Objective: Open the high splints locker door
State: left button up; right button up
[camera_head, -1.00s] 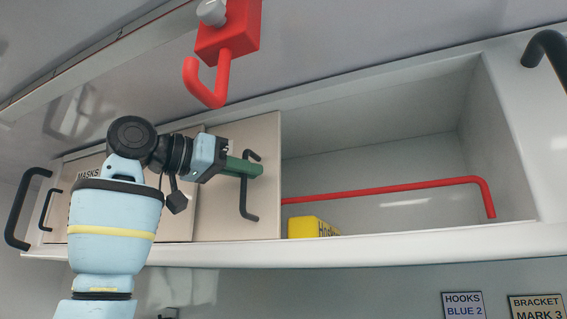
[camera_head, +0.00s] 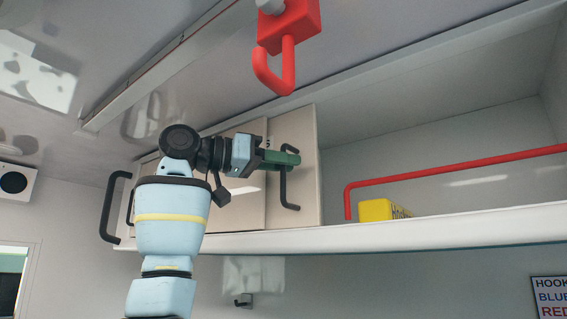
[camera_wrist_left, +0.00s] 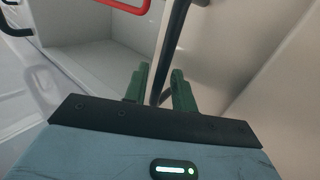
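The splints locker door (camera_head: 308,150) is a beige sliding panel, partly behind the masks locker door (camera_head: 225,205) on its left. The locker is open to the right of it. Its black bar handle (camera_head: 286,185) stands upright on the panel. My left gripper (camera_head: 292,158) reaches it from the left, its green fingers across the upper part of the handle. My right gripper is not in view.
A red rail (camera_head: 450,172) runs along the open shelf, with a yellow box (camera_head: 376,210) behind it. A red hook (camera_head: 285,70) hangs from the ceiling above the door. Another black grab handle (camera_head: 112,205) is at the locker's left end.

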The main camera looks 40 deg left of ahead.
pick_arm(q)
jog(key=shift+s, duration=0.1)
jog(key=v, duration=0.7)
jog(key=shift+s+a, duration=0.2)
jog(key=shift+s, duration=0.05)
dwell(0.5)
